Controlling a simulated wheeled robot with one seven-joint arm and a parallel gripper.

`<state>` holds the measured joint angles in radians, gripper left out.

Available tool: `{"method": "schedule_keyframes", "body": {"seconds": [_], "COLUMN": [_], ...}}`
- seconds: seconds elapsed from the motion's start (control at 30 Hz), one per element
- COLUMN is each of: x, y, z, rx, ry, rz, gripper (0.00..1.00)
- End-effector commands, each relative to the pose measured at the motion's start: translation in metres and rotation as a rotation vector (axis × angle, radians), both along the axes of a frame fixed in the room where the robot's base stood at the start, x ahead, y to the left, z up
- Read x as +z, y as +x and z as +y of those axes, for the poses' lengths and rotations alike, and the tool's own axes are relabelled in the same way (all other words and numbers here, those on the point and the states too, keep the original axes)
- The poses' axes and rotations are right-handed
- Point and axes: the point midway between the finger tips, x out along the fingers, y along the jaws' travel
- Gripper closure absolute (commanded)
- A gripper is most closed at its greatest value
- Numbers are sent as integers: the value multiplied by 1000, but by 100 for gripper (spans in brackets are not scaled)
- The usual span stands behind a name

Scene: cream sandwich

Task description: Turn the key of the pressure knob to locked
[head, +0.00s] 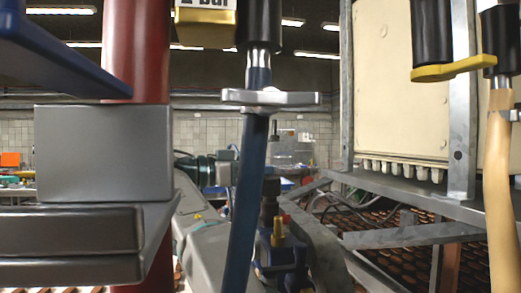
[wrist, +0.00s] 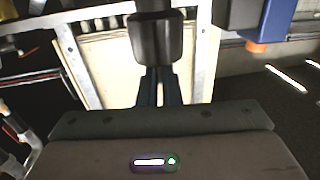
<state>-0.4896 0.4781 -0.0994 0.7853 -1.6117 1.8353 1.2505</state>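One (head: 259,24) hangs at top centre above a silver flat lever (head: 270,98) and a blue hose (head: 247,190). The other (head: 432,32) is at top right, by a yellow lever (head: 452,69). I cannot tell which is the pressure knob, or its lock state. In the wrist view a black cylinder (wrist: 155,40) stands right at the fingertips of my gripper (wrist: 160,82). The two dark fingers are close together with a narrow light gap. Their tips meet the cylinder's lower edge, so their grip is unclear.
A cream cabinet (head: 398,80) in a metal frame stands at right; a cream panel also shows in the wrist view (wrist: 108,70). A tan hose (head: 500,200) hangs at far right. A blue box (wrist: 265,18) is at upper right in the wrist view.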

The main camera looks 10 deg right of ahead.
Motion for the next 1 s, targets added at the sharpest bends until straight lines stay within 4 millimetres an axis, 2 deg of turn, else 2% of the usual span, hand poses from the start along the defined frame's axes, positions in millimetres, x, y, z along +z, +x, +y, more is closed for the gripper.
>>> {"method": "schedule_keyframes", "body": {"seconds": [0.03,0.4,1.0], "x": [6,2,-3], "y": [2,6,7], "z": [1,0,-1], "rx": [-36,-216,-259], "ry": [0,2,5], "rz": [3,3,3], "gripper": [100,100,100]}}
